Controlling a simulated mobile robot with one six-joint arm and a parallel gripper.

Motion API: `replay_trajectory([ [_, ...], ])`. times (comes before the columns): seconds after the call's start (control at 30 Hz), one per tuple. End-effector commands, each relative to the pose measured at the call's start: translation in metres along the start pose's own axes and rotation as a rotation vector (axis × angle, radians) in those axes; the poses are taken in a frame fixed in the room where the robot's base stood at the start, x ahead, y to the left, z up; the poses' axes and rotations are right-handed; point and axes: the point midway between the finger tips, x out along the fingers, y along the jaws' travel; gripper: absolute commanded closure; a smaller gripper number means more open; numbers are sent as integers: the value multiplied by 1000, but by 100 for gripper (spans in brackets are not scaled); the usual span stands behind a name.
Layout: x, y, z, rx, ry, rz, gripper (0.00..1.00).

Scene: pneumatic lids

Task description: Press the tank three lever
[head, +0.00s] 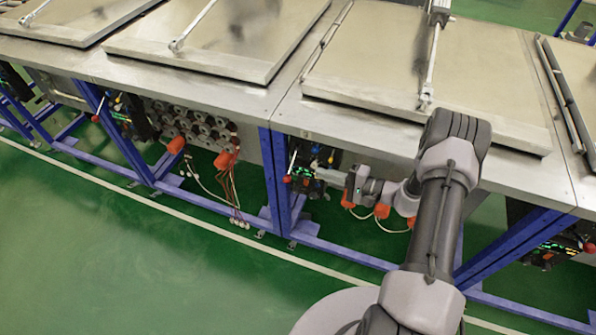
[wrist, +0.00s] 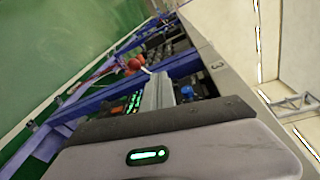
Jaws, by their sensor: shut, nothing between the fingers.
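The tank three control panel (head: 304,165) is dark with lit displays and sits under the front edge of the steel tank. A red knob (head: 287,179) sticks out at its left. In the wrist view, a number 3 label (wrist: 217,65) is on the steel edge, and a blue knob (wrist: 187,92) shows just right of my fingers. My gripper (head: 318,174) is shut and empty, reaching left in front of the panel; its fingers also show in the wrist view (wrist: 157,93). I cannot tell whether it touches a lever. My gripper hides part of the panel.
Blue frame legs (head: 280,180) stand left of the panel. Orange parts with hoses (head: 381,210) hang below my wrist. A similar panel (head: 118,112) is further left, and another (head: 555,250) is at the right. Green floor in front is clear.

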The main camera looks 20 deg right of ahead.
Motion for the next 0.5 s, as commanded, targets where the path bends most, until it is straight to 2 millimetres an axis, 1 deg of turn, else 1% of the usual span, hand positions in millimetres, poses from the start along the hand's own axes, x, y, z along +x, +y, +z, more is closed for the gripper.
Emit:
replay_trajectory([
  [0.03,-7,24,-11,12,55,-34,100],
  [0.1,-16,49,-23,11,125,-74,100],
  [0.2,-24,70,-31,7,187,-103,100],
  [0.3,-26,76,-34,4,207,-111,100],
  [0.5,-26,76,-33,3,205,-110,100],
])
